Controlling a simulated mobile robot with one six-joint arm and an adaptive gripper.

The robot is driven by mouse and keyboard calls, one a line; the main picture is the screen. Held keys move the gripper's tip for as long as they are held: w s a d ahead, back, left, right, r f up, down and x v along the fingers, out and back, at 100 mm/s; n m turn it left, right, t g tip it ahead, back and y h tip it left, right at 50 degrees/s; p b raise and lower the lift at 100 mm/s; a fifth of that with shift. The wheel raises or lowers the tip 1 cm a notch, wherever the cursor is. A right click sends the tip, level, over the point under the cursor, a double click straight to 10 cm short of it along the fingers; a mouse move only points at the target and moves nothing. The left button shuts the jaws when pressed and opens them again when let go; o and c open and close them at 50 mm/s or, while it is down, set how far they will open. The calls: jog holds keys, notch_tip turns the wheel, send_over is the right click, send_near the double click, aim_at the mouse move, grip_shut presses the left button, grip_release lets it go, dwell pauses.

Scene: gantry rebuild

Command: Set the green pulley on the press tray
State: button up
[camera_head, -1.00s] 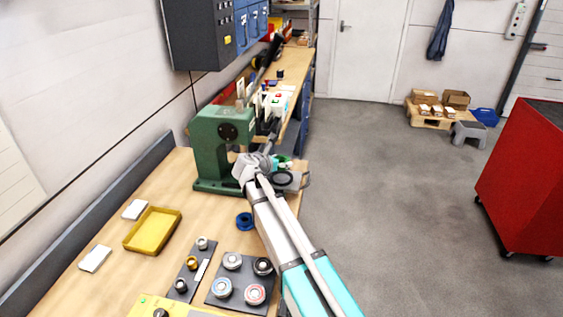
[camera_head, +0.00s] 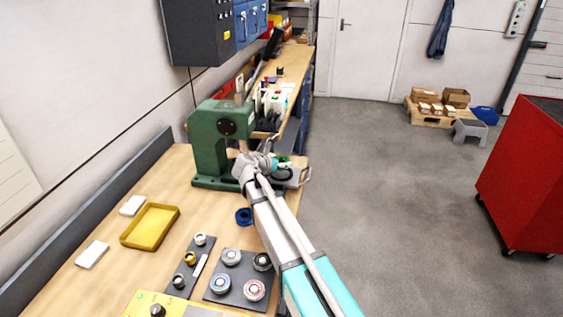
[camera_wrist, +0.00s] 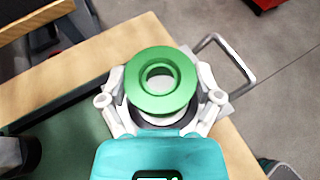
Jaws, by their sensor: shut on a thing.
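The green pulley (camera_wrist: 136,82) is a wide flanged ring with a centre hole. My gripper (camera_wrist: 161,92) is shut on it, one finger at each side, in the wrist view. The pulley is over the grey press tray (camera_wrist: 190,84), which has a dark round area and a bent metal handle. I cannot tell whether the pulley touches the tray. In the head view my gripper (camera_head: 279,166) is at the tray (camera_head: 293,182), right of the green press (camera_head: 208,143), and mostly hides the pulley (camera_head: 284,160).
A blue ring (camera_head: 244,217) lies on the bench (camera_head: 188,222) near my arm. A yellow tray (camera_head: 150,227), white cards and dark plates with several round parts (camera_head: 232,285) are nearer. The floor to the right is open up to a red cabinet (camera_head: 525,180).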

aim_at(281, 174)
jog(key=shift+f+b, duration=1.8)
dwell(0.4)
jog(key=o, duration=1)
jog(key=shift+r, duration=0.15)
